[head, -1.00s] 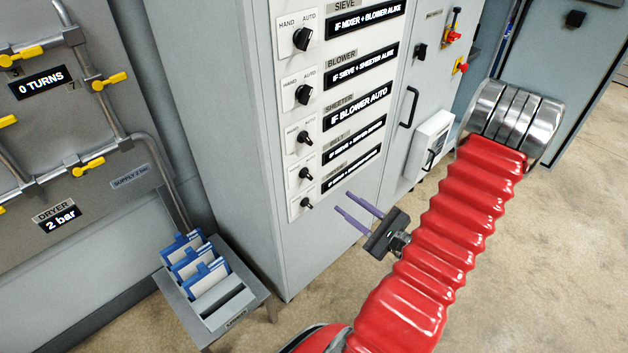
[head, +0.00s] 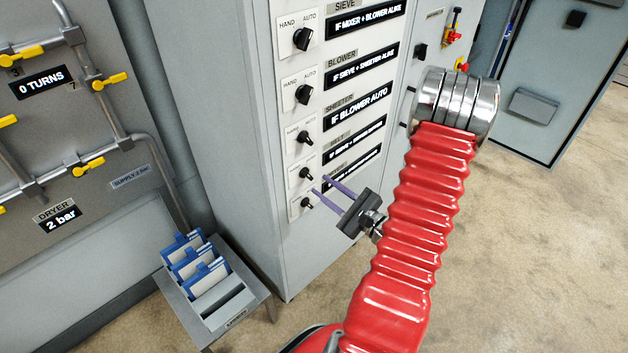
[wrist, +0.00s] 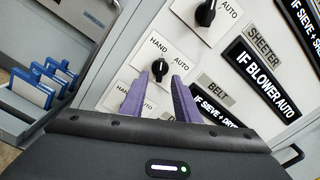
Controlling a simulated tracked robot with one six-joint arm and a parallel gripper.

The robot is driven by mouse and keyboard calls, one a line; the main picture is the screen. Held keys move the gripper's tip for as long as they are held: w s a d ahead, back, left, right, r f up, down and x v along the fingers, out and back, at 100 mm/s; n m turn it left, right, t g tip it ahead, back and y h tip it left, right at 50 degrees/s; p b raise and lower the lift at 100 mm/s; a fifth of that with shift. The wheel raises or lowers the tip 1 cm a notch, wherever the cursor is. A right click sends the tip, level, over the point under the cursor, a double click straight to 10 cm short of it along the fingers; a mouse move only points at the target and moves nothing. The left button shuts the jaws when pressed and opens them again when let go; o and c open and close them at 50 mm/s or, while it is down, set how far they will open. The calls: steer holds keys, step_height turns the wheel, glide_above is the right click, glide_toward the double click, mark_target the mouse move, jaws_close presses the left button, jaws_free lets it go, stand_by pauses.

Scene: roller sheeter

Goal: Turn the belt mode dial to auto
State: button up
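The belt mode dial (head: 305,173) is a small black knob on a white plate marked HAND and AUTO, fourth down the column of dials on the grey cabinet. My gripper (head: 323,185) has two thin purple fingers, apart and empty, pointing at the panel near this dial. In the wrist view the fingertips (wrist: 161,77) appear on either side of the knob, seemingly just short of it.
The sheeter dial (head: 304,137) is just above, and another dial (head: 306,203) is close below, partly hidden by my fingers in the wrist view. Black display strips (head: 355,140) lie to the right. A rack of blue-edged cards (head: 195,262) stands lower left.

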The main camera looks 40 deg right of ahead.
mark_target(310, 178)
steer(key=shift+w+a, duration=0.1)
steer(key=shift+w, duration=2.45)
jaws_close()
